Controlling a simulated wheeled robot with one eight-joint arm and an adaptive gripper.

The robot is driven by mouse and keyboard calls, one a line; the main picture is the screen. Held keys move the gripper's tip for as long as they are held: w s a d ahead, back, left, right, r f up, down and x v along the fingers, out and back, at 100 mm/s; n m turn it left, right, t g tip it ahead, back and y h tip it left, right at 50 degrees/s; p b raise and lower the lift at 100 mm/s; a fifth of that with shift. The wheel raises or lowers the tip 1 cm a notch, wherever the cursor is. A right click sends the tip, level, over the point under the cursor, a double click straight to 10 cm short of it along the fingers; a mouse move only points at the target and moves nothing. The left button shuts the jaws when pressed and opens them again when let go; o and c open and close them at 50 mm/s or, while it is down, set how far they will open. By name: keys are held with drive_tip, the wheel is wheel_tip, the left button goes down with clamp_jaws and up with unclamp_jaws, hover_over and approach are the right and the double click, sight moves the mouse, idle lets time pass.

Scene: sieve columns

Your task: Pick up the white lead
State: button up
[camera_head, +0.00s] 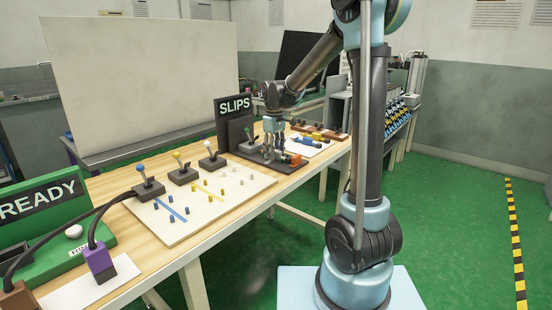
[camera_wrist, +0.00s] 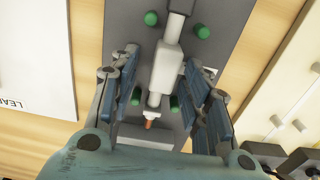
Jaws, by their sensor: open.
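The white lead (camera_wrist: 167,65) shows in the wrist view as a pale stepped plug with a copper-coloured tip, lying along a dark grey fixture (camera_wrist: 125,20) with several green pegs. My gripper (camera_wrist: 165,88) is open, with one blue-grey finger on each side of the lead. Gaps show between the fingers and the lead, and I cannot tell how far the fingertips are above the fixture. In the head view my gripper (camera_head: 272,148) is low over the far part of the bench; I cannot make out the lead there.
Levers with blue, yellow and white knobs stand by a white pegged board (camera_head: 205,220). A green READY box (camera_head: 45,218) is at the near left.

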clamp_jaws()
drive_tip(key=shift+r, duration=0.15)
